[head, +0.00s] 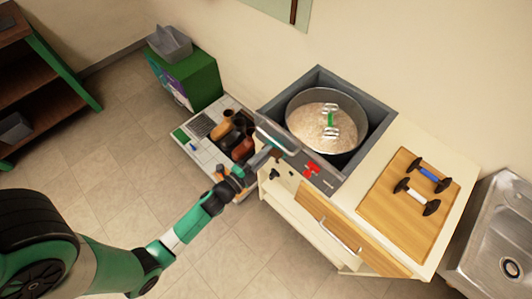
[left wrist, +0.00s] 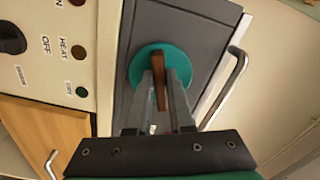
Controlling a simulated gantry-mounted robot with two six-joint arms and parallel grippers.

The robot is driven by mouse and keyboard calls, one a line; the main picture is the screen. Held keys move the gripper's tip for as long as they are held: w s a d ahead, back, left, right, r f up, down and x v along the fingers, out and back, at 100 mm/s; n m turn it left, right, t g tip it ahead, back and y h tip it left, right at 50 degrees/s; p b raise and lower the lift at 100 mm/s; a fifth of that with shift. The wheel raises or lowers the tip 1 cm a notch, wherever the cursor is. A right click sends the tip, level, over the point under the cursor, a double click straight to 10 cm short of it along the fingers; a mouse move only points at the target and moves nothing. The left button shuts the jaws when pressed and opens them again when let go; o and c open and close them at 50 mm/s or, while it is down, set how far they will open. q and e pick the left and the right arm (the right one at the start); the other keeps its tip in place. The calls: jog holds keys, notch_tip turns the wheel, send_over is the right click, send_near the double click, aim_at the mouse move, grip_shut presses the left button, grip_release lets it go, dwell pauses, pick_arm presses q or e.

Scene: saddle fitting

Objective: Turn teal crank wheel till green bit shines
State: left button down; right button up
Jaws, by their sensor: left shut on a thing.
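The teal crank wheel (left wrist: 144,60) is on a grey panel in the left wrist view, with a brown handle bar (left wrist: 160,82) across it. My left gripper (left wrist: 162,90) is shut on this bar, one finger on each side. In the head view my left gripper (head: 262,158) is at the front left of the grey machine (head: 272,108), and the wheel is hidden there. A small green lamp (left wrist: 82,92) on the cream panel looks dark. My right gripper is in neither view.
A brownish lamp (left wrist: 78,53) marked HEAT and a black knob (left wrist: 11,38) are on the same panel. A metal handle (left wrist: 226,88) stands out right of the wheel. The machine holds a round pan (head: 294,102) of grain. A tray of tools (head: 205,157) lies left of my gripper.

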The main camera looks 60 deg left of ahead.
pick_arm(q)
jog(key=c, duration=0.8)
grip_release()
jog(key=shift+s, duration=0.1)
jog(key=p+v, duration=0.1)
jog(key=v, duration=1)
jog(key=shift+s, duration=0.2)
jog(key=shift+d, duration=0.1)
